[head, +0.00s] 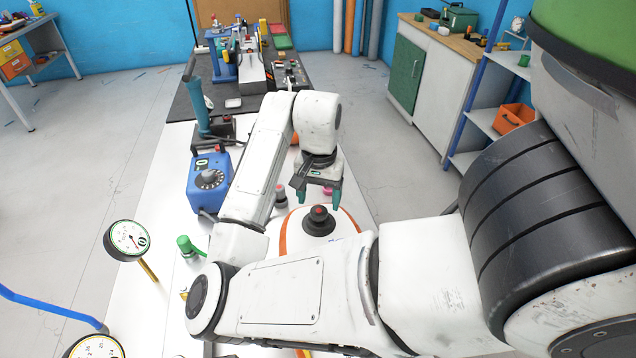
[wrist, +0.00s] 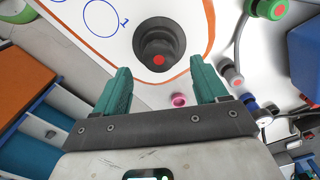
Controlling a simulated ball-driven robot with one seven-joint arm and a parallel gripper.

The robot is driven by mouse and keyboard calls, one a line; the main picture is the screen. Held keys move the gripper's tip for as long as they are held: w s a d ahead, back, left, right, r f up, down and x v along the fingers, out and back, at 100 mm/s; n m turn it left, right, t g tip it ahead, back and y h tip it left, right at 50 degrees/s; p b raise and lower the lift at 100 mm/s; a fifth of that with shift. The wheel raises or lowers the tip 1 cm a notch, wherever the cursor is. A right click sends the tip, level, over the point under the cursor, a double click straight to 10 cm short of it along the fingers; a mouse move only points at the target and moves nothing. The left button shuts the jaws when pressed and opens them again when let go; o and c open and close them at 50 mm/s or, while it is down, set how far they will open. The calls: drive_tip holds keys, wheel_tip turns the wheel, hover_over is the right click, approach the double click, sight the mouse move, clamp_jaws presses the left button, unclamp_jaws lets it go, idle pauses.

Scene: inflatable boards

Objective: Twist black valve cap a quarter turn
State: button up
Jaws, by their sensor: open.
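The black valve cap (head: 318,222) has a red dot on its top and stands on a white board with an orange edge stripe (head: 283,238). In the wrist view the cap (wrist: 157,46) sits on the board (wrist: 100,55) past the fingertips, roughly in line with the gap between them. My gripper (head: 319,194) is open and empty, its teal fingers pointing down. In the head view it hangs just behind the cap, apart from it. The fingers also show in the wrist view (wrist: 162,78), with nothing between them but a small pink ring (wrist: 180,100) lower down.
A green-topped valve (head: 188,246) and a pressure gauge (head: 127,240) are at the front left. Grey floor lies beyond the table's right edge.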

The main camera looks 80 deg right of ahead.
sight(320, 210)
drive_tip(key=shift+f, duration=1.8)
drive_tip(key=shift+c, duration=0.2)
drive_tip(key=c, duration=1.1)
drive_tip(key=o, duration=0.5)
drive_tip(key=shift+c, duration=0.2)
drive_tip(key=c, duration=0.4)
drive_tip(key=m+b, duration=0.1)
drive_tip(key=m, duration=0.4)
drive_tip(key=shift+s, duration=0.1)
drive_tip(key=shift+m, duration=0.4)
drive_tip(key=m+b, duration=0.1)
drive_tip(key=m, duration=0.3)
drive_tip(key=shift+a+b, duration=0.1)
drive_tip(key=shift+b, duration=0.2)
